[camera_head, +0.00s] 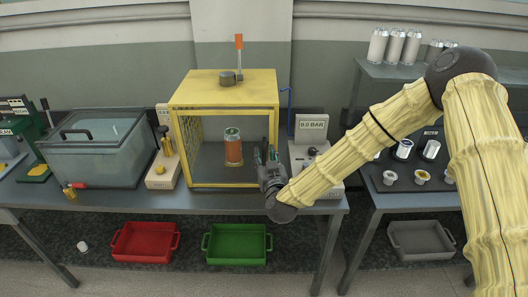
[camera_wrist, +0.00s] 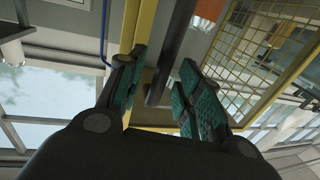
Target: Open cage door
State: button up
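The yellow cage (camera_head: 222,92) stands on the grey bench with a metal fitting and an orange-tipped post on top. Its yellow-framed front (camera_head: 222,114) looks flush with the box; I cannot tell surely whether the door is ajar. An orange can with a green top (camera_head: 233,148) stands inside. My gripper (camera_head: 266,157) is at the front's right edge and hides part of it. In the wrist view my gripper (camera_wrist: 163,66) has its green-padded fingers apart, with a dark bar (camera_wrist: 172,55) between them, beside a yellow frame post. Gaps show by the bar, and no firm grip is visible.
A clear lidded tank (camera_head: 100,145) and a beige lever unit (camera_head: 162,165) stand left of the cage. A labelled beige device (camera_head: 312,140) is close on the right, partly behind my arm. Red (camera_head: 145,242) and green (camera_head: 237,244) trays lie below the bench.

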jog(key=shift+w+a, duration=0.1)
jog(key=shift+w, duration=0.45)
grip_shut()
jog(key=shift+a, duration=0.1)
